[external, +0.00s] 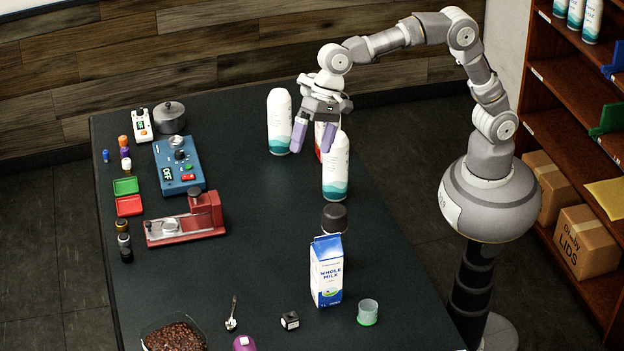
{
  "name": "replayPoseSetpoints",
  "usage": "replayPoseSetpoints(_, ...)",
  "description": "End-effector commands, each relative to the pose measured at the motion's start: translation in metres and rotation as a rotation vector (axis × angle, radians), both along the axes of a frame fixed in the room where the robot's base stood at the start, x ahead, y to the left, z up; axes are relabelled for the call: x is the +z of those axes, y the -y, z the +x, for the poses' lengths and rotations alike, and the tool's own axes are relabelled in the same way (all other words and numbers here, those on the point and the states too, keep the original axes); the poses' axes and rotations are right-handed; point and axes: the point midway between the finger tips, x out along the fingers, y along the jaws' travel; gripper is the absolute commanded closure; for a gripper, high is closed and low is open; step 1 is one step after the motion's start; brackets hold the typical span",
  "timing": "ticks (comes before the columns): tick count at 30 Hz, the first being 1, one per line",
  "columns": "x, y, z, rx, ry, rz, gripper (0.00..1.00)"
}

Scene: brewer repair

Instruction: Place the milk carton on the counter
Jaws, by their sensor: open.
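The milk carton (327,270), blue and white with "WHOLE MILK" on it, stands upright on the dark counter (240,260) near the front right. My gripper (313,143) is open above the far right part of the counter, well away from the carton. Its purple-grey fingers are between two white and teal bottles. A red object (320,136) shows partly behind the fingers, mostly hidden; I cannot tell whether it touches them.
The left bottle (279,122) and right bottle (336,166) flank my gripper. A dark-capped item (334,217) stands just behind the carton, and a green-based cup (368,312) is at its right. A blue scale (178,165) and red device (187,220) are at left. The counter's middle is clear.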

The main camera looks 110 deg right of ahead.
Motion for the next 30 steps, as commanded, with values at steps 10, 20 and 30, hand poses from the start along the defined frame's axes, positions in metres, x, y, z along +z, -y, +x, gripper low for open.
replayPoseSetpoints(10,0.307,0.089,-0.124,0.527,0.898,-0.862,0.00)
replayPoseSetpoints(20,0.357,0.100,-0.168,0.598,1.006,-1.115,0.00)
replayPoseSetpoints(30,0.329,0.100,-0.167,0.598,1.005,-1.109,0.00)
